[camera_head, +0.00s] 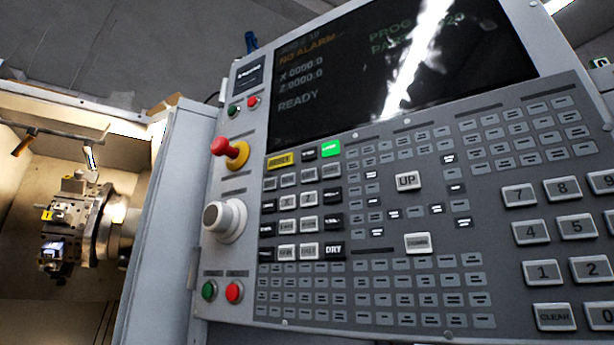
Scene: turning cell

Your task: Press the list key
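The control panel (400,255) of the turning machine fills the middle and right of the head view, seen tilted and close. A block of grey, white and black keys (302,203) sits left of centre, with one yellow key (279,160) and one lit green key (331,148) on its top row. The UP key (408,181), DRT key (334,251) and CLEAR key (554,317) can be read. Most other key labels are too small or blurred, so I cannot tell which is the list key. Neither gripper is in view.
The screen (395,75) reads NO ALARM and READY, with glare across it. A red mushroom button (224,147), a grey knob (224,220) and small red and green buttons line the panel's left side. The tool turret (72,225) shows in the machine opening at left.

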